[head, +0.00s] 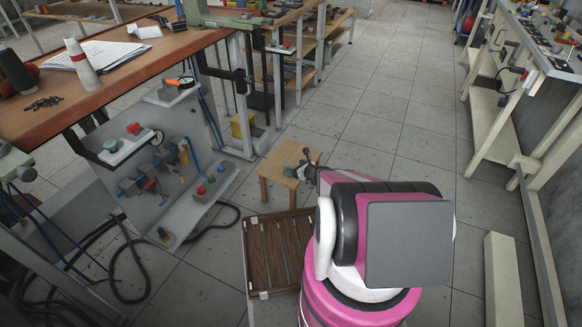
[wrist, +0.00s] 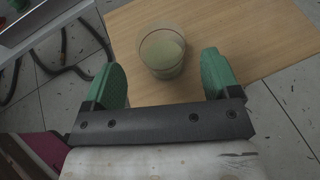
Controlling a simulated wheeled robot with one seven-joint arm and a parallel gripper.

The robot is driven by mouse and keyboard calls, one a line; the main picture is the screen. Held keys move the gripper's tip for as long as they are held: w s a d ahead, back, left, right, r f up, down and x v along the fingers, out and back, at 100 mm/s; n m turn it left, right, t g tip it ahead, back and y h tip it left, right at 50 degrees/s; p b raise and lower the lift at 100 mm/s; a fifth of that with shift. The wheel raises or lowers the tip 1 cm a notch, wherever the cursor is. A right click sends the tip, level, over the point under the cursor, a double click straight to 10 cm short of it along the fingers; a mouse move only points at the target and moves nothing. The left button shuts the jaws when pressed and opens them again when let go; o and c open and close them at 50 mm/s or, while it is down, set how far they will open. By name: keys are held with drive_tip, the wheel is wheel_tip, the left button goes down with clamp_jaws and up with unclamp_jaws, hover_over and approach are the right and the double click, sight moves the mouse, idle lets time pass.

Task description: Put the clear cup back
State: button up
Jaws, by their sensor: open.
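The clear cup (wrist: 162,50) stands upright on a small light wooden stool (wrist: 250,42) in the wrist view. It is see-through with a pale greenish look inside. My gripper (wrist: 160,68) is open, with one green finger to the left of the cup and the other to the right. Both fingers are apart from the cup, which shows between and slightly beyond the tips. In the head view the stool (head: 276,176) stands on the floor left of my arm, with my gripper (head: 303,168) over its right part. I cannot make out the cup there.
A grey panel with pneumatic fittings (head: 150,185) and loose hoses (head: 130,262) is at the left, under a wooden workbench (head: 110,80). A slatted brown platform (head: 275,262) lies in front of the stool. Tiled floor (head: 400,110) is clear behind and right; a pale beam (head: 508,280) is at the right.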

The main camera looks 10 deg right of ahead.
drive_tip(key=v, duration=0.6)
drive_tip(key=s+a+r+n+g+y, duration=0.1)
drive_tip(key=s+a+r+n+g, duration=0.35)
drive_tip(key=n, duration=0.45)
drive_tip(key=s+a+r+n+g, duration=0.1)
drive_tip(key=a+r+n+g, duration=0.2)
drive_tip(key=a+r+n, duration=0.35)
drive_tip(key=s+d+r+n+g+h, duration=0.2)
drive_tip(key=s+r+n+h, duration=0.1)
drive_tip(key=n, duration=0.4)
drive_tip(key=s+d+r+n+g+h, duration=0.2)
drive_tip(key=s+d+r+n+h, duration=0.1)
drive_tip(key=r+n+h, duration=0.2)
drive_tip(key=shift+s+d+r+n, duration=0.2)
drive_tip(key=shift+s+r+n, duration=0.1)
drive_tip(key=shift+r+n, duration=0.75)
drive_tip(key=shift+f, duration=0.1)
